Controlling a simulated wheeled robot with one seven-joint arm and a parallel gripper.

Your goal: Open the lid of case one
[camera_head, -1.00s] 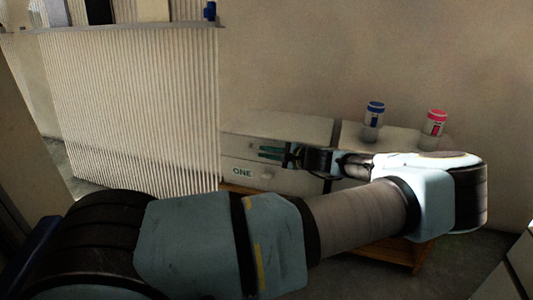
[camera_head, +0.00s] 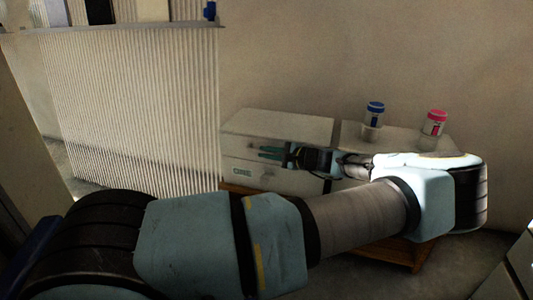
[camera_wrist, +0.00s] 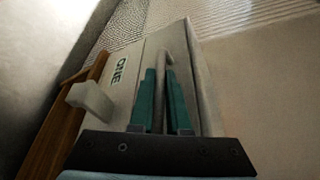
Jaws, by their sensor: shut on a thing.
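Case one (camera_head: 310,128) is a pale box with a flat lid and a small "ONE" label on its front. It stands against the wall, left of a second pale case. My gripper (camera_head: 270,153) reaches in from the right, level with the lid's front face. In the wrist view the green fingers of my gripper (camera_wrist: 163,78) are shut on a thin bar-like handle (camera_wrist: 158,105) at the lid. The lid (camera_wrist: 187,62) looks closed, with a seam along the front. The "ONE" label (camera_wrist: 119,68) is left of the fingers. My arm hides part of the front.
A blue-capped jar (camera_head: 374,113) and a red-capped jar (camera_head: 436,122) stand on the second case (camera_head: 352,130). A wooden stand (camera_head: 405,255) is beneath. A ribbed white panel (camera_head: 130,105) is at left. A pale knob (camera_wrist: 92,100) sticks out below the label.

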